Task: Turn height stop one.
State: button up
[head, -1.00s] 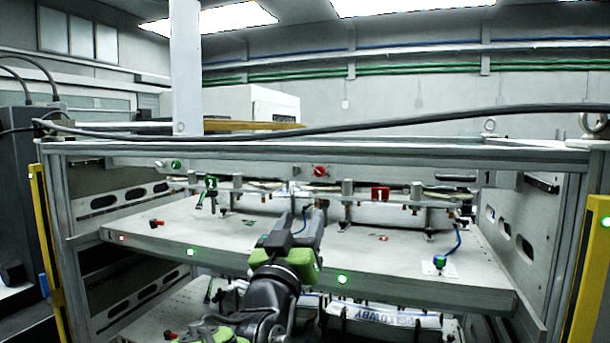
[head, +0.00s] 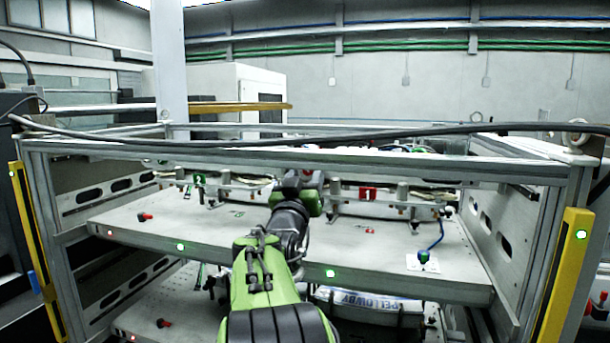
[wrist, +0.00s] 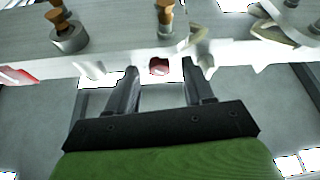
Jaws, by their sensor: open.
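My gripper (wrist: 160,80) is open, with one finger on each side of a small round red part (wrist: 159,66) in the wrist view. That part sits on a pale metal bar (wrist: 115,62); I cannot tell whether the fingers touch it. I cannot tell for sure which part is height stop one. A red tag (head: 368,193) hangs at the bar right of my gripper in the head view, and a green tag marked 2 (head: 199,180) hangs to the left. In the head view my arm hides the fingertips and the red part.
Brass-coloured posts (wrist: 165,15) stand on the bar close above the fingers. A pale shelf (head: 400,263) lies below, with a blue hose (head: 437,237) at its right. The frame's top rail (head: 400,164) and a black cable (head: 380,135) cross above. Yellow posts (head: 564,270) flank the frame.

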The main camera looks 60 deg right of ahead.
grip_shut()
jog(key=shift+m+b, duration=0.3)
jog(key=m+g+b, duration=0.1)
jog(key=m+b, duration=0.2)
jog(key=shift+w+a+f+g, duration=0.1)
jog(key=shift+w+f+g, duration=0.1)
jog(key=shift+g, duration=0.2)
jog(key=m+g+b, duration=0.2)
jog(key=m, duration=0.2)
jog(key=shift+w+r, duration=0.1)
jog(key=shift+w+r+m+g+y+p, duration=0.25)
jog(key=shift+m+g, duration=0.5)
jog(key=shift+m, duration=1.15)
jog(key=shift+s+m+g+y+p, duration=0.1)
jog(key=shift+m+g+y+p, duration=0.4)
jog(key=shift+m, duration=1.4)
jog(key=shift+w+r+m+g+y+p, duration=0.15)
jog(key=shift+m+g+y, duration=0.2)
jog(key=shift+m+g, duration=1.15)
jog(key=shift+s+m+t, duration=0.1)
jog(key=shift+m+t, duration=0.35)
jog(key=shift+m, duration=0.15)
